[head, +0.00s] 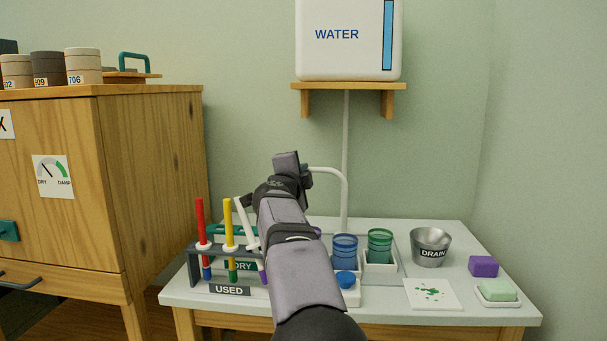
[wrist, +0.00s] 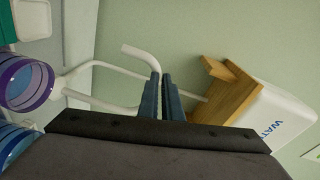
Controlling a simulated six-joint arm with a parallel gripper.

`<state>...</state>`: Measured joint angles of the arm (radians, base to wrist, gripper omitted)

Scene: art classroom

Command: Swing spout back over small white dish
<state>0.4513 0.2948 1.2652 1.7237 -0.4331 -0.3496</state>
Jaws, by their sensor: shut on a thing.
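The white spout (head: 333,173) is a bent tube rising from the table and arching over to my gripper (head: 305,169) in the head view. In the wrist view, the spout (wrist: 131,52) shows a hooked end running to the blue fingers of my gripper (wrist: 161,96). The gripper is shut on the spout tube; the exact contact is partly hidden between the fingers. A small white dish (wrist: 34,20) shows at the upper left of the wrist view, beside the purple cup (wrist: 27,82). In the head view my arm hides that area.
A WATER tank (head: 345,58) sits on a wall shelf. The table holds a blue cup (head: 344,249), a green cup (head: 380,243), a DRAIN bucket (head: 431,246), a purple block (head: 484,266), a soap (head: 497,289) and a brush rack (head: 229,274) left of my arm.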

